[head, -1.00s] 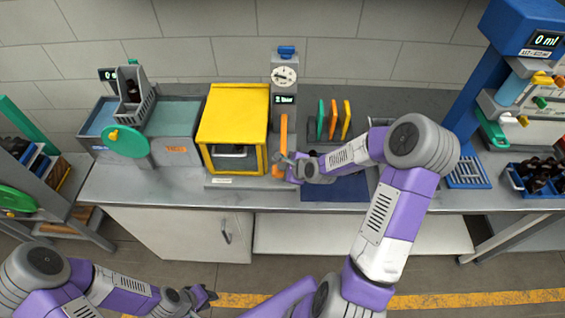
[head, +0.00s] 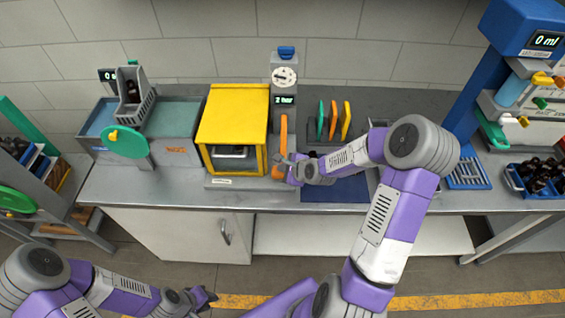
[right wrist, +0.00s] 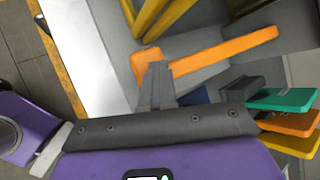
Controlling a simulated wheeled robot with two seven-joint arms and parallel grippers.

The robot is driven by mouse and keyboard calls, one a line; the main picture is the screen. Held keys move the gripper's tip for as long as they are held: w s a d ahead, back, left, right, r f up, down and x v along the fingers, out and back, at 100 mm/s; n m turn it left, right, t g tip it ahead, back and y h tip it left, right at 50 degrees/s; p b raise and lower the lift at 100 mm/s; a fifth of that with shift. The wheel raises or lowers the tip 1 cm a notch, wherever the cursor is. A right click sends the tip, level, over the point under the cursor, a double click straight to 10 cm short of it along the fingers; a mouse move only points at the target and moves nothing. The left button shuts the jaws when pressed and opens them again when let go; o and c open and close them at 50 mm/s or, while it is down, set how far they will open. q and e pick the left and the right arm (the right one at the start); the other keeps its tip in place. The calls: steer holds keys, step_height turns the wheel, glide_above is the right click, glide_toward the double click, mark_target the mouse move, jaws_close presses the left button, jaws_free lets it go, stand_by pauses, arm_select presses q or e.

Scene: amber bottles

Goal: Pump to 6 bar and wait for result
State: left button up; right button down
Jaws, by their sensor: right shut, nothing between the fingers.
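The grey pump column (head: 283,68) stands at the back of the bench, with a round dial gauge (head: 284,76) and a small green display (head: 285,99) that appears to read 2 bar. Its orange lever (head: 283,140) hangs in front, beside the yellow box-shaped chamber (head: 233,118). My right gripper (head: 287,160) is shut and empty at the lever's lower part. In the right wrist view its fingertips (right wrist: 157,72) lie against or just beside the orange lever (right wrist: 215,55); contact is unclear. My left gripper (head: 208,297) hangs low in front of the bench, away from everything; its fingers are too small to judge.
Green, orange and yellow plates (head: 333,119) stand upright right of the pump, and a blue mat (head: 335,194) lies below my right arm. A grey machine with a green wheel (head: 125,142) is left. A blue dosing stand (head: 468,105) and bottle crate (head: 515,181) are right.

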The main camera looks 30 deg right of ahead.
steer(key=shift+r+p, duration=2.55)
steer(key=shift+r, duration=0.5)
step_height(320, 180, up, 5)
steer(key=p, duration=0.4)
